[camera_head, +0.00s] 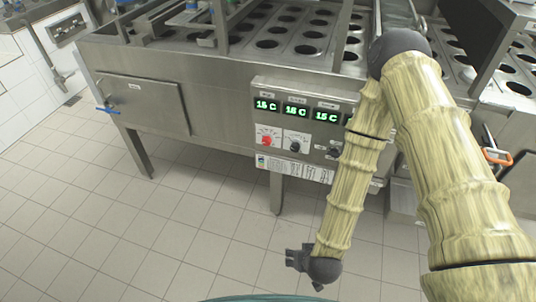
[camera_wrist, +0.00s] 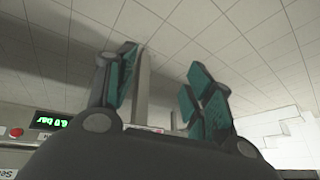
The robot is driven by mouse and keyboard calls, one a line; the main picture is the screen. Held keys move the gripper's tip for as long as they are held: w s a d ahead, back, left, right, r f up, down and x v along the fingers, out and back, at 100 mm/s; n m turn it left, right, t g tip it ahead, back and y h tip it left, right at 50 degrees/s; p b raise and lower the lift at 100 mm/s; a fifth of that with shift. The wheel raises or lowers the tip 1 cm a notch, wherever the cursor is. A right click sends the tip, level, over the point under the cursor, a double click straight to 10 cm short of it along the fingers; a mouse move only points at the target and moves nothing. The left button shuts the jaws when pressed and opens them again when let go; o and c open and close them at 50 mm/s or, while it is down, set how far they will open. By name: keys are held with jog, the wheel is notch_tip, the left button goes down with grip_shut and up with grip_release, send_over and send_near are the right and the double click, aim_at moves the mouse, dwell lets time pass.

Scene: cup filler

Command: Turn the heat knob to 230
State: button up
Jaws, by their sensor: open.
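The control panel (camera_head: 297,108) is on the front of the steel machine, with green displays reading about 15 to 16 C. The labels are too small to tell which is the heat knob, and 230 is not readable. My gripper (camera_head: 298,258) hangs low over the floor, in front of and below the panel, touching nothing. In the wrist view, its two teal-padded fingers (camera_wrist: 165,75) are apart and empty.
The steel machine (camera_head: 180,62) has a top with rows of round holes. Its leg (camera_head: 276,192) stands behind my gripper. A blue handle (camera_head: 108,111) is at left, an orange-handled part (camera_head: 497,156) at right. The tiled floor (camera_head: 140,235) is clear.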

jog(key=w+a+t+b, duration=0.4)
jog(key=w+a+b, duration=0.25)
jog(key=w, duration=0.35)
jog(key=m+t+h+b, duration=0.6)
jog(key=t+h+b, duration=0.15)
jog(key=b, duration=0.95)
send_near(266, 143)
jog(key=b+x, duration=0.2)
jog(key=x, duration=0.6)
jog(key=shift+f, duration=0.1)
jog(key=shift+b+x, duration=0.45)
jog(key=shift+x, duration=0.5)
jog(key=c, duration=1)
